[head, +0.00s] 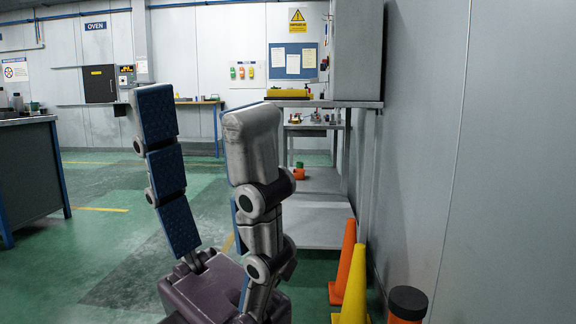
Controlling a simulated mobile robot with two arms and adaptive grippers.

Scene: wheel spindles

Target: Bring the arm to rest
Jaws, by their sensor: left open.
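My left gripper (203,108) stands large in the foreground of the head view, with its fingers pointing up. The left finger shows blue ridged pads and the right finger shows its grey metal back and joints. The fingers are wide apart with nothing between them. The purple-grey palm shows at the bottom edge. The gripper appears clear of the furniture. My right gripper is not in view.
A grey shelf bench (318,238) stands behind the gripper, partly hidden by it. An orange cone (344,262) and a yellow cone (354,290) stand by the right wall (500,150). A dark bench (28,170) is at left. Green floor (105,225) between is open.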

